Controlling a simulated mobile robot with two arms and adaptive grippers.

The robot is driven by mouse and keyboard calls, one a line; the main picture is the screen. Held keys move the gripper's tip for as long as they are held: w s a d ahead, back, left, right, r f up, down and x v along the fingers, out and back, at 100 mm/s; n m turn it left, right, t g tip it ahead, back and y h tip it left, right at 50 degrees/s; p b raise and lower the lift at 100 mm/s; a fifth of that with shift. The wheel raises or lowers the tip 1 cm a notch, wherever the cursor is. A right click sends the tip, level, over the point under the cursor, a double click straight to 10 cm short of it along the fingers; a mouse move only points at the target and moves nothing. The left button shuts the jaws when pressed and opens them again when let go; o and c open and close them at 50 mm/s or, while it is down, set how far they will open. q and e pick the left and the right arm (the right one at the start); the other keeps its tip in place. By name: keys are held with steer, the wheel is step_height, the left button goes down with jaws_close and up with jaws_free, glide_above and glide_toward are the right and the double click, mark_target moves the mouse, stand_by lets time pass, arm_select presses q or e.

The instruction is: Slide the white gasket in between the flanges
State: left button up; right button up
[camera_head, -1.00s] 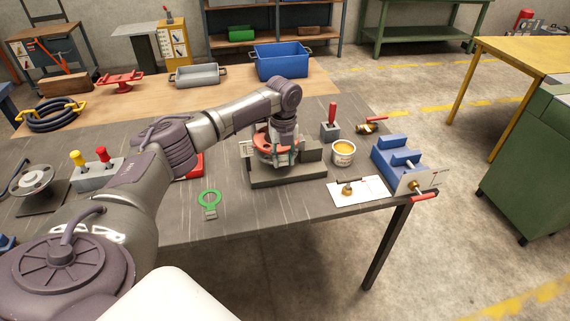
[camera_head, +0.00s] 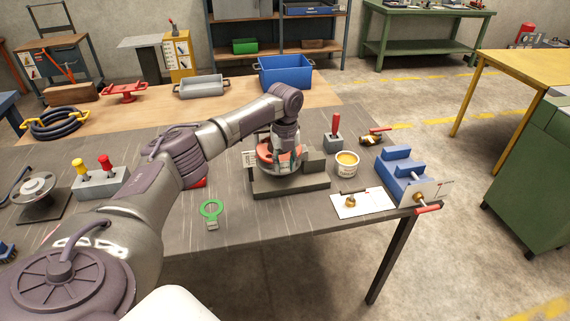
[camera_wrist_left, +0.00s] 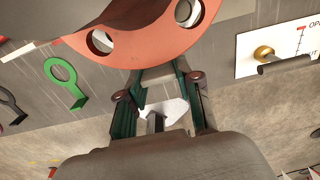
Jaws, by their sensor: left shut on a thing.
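The flanged spool stands in a fixture on the grey table, and its orange-red flange (camera_head: 265,153) shows beside my left gripper (camera_head: 284,148). My arm hides much of the spool. In the left wrist view, the orange flange (camera_wrist_left: 130,45) with bolt holes fills the top, just beyond my fingers. My left gripper (camera_wrist_left: 163,78) is shut on a white piece (camera_wrist_left: 172,108), which looks like part of the white gasket. Most of it is hidden, and I cannot tell how far it sits between the flanges. My right gripper is not in view.
A green ring with a tab (camera_head: 211,212) lies left of the fixture base (camera_head: 292,187). The table front around the green ring is mostly clear.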

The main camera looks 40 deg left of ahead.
arm_select(q)
steer(key=shift+f, duration=0.5)
stand_by(0.3)
steer(key=o, duration=1)
steer(key=shift+r, duration=0.1)
step_height(320, 180, up, 12)
steer(key=shift+f, duration=0.1)
